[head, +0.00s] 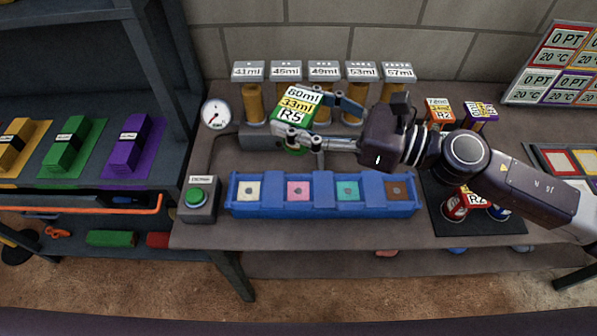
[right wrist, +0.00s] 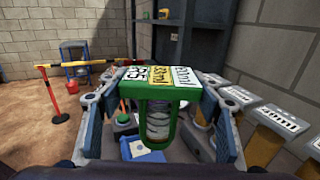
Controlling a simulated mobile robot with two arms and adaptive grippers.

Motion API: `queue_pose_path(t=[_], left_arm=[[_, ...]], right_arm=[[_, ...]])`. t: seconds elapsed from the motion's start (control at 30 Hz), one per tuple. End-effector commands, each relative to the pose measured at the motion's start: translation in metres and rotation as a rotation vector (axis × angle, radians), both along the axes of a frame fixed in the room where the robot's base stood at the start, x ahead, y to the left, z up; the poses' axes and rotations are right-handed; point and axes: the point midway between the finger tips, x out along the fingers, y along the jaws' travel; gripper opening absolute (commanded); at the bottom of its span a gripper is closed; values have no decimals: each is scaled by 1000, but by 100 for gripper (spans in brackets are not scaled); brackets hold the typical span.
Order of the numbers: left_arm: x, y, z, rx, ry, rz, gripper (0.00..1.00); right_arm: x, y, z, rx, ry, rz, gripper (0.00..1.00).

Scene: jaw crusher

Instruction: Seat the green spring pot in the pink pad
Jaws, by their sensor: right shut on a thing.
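The pink pad (head: 298,190) is the second from the left in the tray and looks empty. The pot is apart from the pad. My left gripper is not in view.
The tray also has a cream pad (head: 248,190), a teal pad (head: 347,190) and a brown pad (head: 398,190). Several labelled cylinders stand behind. A green button box (head: 198,197) and a gauge (head: 215,113) are at left. Other pots (head: 440,112) stand at right.

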Motion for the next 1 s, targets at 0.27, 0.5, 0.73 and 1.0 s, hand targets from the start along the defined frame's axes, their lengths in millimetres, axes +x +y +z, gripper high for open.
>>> queue_pose_path(t=[0.27,0.5,0.73,1.0], left_arm=[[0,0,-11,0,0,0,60],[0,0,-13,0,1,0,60],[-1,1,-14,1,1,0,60],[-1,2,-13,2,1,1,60]], right_arm=[[0,0,-65,4,7,-2,28],[0,0,-104,2,0,-2,28],[-1,1,-128,3,3,-2,28],[0,0,-153,2,-2,-1,28]])
